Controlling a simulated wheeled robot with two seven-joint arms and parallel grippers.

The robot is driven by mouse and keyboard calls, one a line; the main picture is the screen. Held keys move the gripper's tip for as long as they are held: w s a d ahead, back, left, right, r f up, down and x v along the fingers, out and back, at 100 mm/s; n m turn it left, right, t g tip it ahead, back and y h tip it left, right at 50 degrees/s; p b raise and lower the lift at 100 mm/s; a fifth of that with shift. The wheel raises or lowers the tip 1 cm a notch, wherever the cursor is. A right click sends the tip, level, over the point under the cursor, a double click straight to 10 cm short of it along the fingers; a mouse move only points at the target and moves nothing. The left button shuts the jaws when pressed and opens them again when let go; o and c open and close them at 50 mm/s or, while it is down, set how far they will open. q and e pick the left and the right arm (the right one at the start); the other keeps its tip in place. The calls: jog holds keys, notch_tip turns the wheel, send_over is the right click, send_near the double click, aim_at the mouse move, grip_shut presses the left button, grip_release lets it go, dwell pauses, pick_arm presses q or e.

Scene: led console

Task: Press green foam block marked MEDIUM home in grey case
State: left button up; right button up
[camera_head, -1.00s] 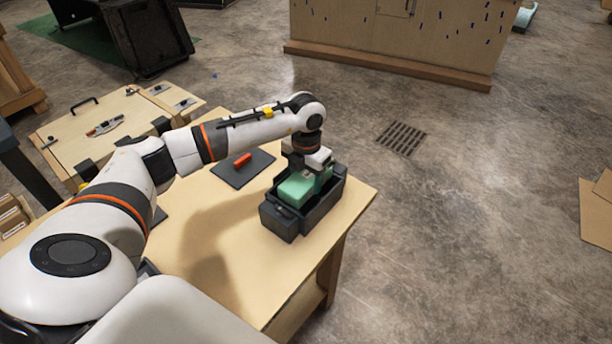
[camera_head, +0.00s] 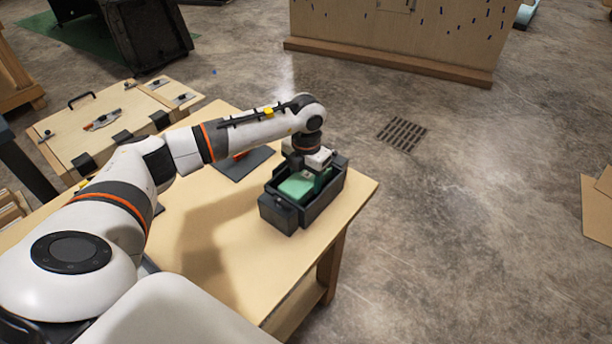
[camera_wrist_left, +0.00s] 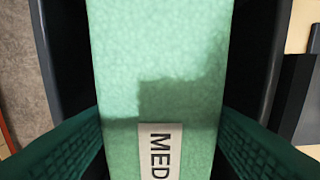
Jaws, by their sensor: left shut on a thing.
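The green foam block (camera_head: 297,186) sits inside the dark grey case (camera_head: 276,213) near the table's right corner. Its top shows a little below the case's rim. In the left wrist view the block (camera_wrist_left: 155,60) fills the middle, with a white label (camera_wrist_left: 160,150) reading "MED", the rest cut off. The case walls (camera_wrist_left: 262,60) run along both sides of it. My left gripper (camera_head: 312,174) points down into the case and is shut on the block, one finger at each side. The block's far end is hidden by the gripper. My right gripper is not in view.
The wooden table (camera_head: 215,235) is clear in front of the case. A dark mat (camera_head: 243,164) with a red item (camera_head: 240,156), partly behind my arm, lies left of it. A wooden box with latches (camera_head: 105,122) stands further left.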

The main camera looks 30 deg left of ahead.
pick_arm(q)
jog(key=shift+f+b, duration=0.85)
jog(key=shift+f, duration=0.35)
jog(key=o, duration=1)
jog(key=shift+r, duration=0.15)
jog(key=shift+w+r, duration=0.1)
jog(key=shift+r, duration=0.25)
notch_tip(320, 180, up, 11)
jog(key=shift+r+b, duration=0.1)
jog(key=shift+b, duration=0.7)
